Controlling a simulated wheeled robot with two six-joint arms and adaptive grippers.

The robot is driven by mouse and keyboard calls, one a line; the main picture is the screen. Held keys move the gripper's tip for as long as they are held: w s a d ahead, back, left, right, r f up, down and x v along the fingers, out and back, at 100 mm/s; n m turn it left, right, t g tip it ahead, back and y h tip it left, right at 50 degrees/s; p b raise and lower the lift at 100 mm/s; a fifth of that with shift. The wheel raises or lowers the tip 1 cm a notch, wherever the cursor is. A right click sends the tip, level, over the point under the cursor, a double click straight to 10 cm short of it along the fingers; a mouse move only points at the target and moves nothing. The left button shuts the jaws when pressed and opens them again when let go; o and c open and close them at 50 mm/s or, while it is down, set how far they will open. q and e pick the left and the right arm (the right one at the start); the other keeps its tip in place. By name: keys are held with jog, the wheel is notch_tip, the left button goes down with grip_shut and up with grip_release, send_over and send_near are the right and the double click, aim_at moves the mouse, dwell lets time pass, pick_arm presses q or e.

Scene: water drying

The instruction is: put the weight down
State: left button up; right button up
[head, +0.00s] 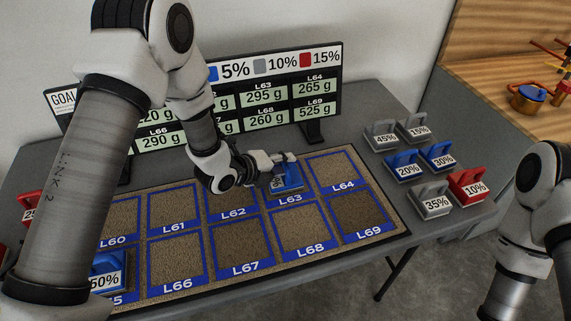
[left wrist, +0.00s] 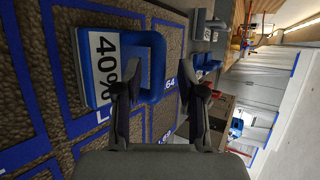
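The blue weight (head: 287,182), labelled 40% in the left wrist view (left wrist: 103,65), sits at the L63 square (head: 285,211) of the board. My left gripper (head: 284,160) is at its handle. In the left wrist view the two fingers (left wrist: 160,98) are apart, with the handle's bar between their tips and visible gaps beside it. The head view shows the weight partly hidden by the gripper. My right arm shows at the right edge, but its gripper is out of view.
Another blue weight (head: 108,268) stands at the lower left square. Several grey, blue and red weights (head: 437,158) stand right of the board. The display (head: 290,95) rises behind it. L64 (head: 338,172), L68 (head: 303,226) and L69 (head: 362,213) are bare.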

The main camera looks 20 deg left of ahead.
pick_arm(q)
jog(key=v, duration=1)
jog(key=shift+s+a+r, duration=0.15)
jog(key=shift+s, duration=0.1)
